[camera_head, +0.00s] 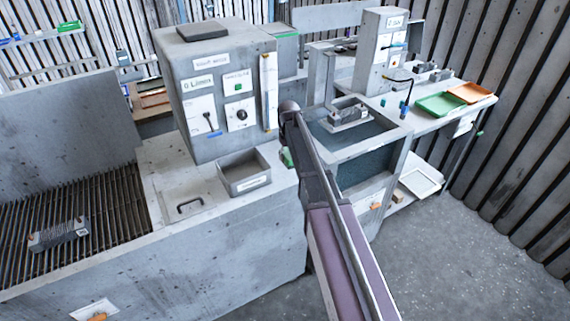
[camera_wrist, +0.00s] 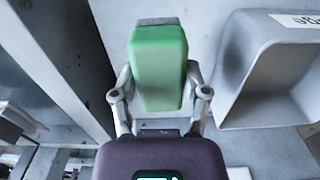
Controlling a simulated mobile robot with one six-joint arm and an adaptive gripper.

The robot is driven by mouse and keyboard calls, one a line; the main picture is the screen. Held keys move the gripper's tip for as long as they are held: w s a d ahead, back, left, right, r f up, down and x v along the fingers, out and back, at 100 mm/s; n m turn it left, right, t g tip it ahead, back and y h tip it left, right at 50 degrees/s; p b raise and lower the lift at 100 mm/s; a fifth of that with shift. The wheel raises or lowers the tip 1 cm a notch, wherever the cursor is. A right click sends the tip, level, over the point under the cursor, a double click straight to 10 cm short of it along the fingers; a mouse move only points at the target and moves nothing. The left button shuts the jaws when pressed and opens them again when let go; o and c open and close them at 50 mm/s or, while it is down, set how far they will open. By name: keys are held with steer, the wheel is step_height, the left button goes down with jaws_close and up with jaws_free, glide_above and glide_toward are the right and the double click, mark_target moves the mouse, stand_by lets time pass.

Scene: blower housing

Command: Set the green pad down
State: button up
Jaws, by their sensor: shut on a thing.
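The green pad (camera_wrist: 158,50) is a block held between the two fingers of my gripper (camera_wrist: 158,78) in the wrist view. The fingers press on its left and right sides. In the head view only a small green bit of the pad (camera_head: 286,158) shows beside my arm, near the right end of the grey counter (camera_head: 262,205). My arm hides most of the gripper there. In the wrist view grey surface lies behind the pad; I cannot tell whether the pad touches it.
An open grey bin (camera_head: 230,181) with a label stands left of the gripper; it also shows at the right in the wrist view (camera_wrist: 228,72). A control box (camera_head: 205,135) stands behind. A water tank (camera_head: 388,150) is to the right. A metal handle (camera_head: 190,204) sits on the counter.

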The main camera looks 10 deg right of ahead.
mark_target(288, 154)
steer(key=shift+f, duration=0.1)
steer(key=shift+f+b, duration=1.8)
steer(key=shift+b, duration=0.05)
steer(key=shift+f, duration=0.15)
steer(key=o, duration=1)
step_height(288, 154, up, 12)
steer(key=p, duration=1.2)
steer(key=shift+r, duration=0.2)
steer(key=shift+s, duration=0.15)
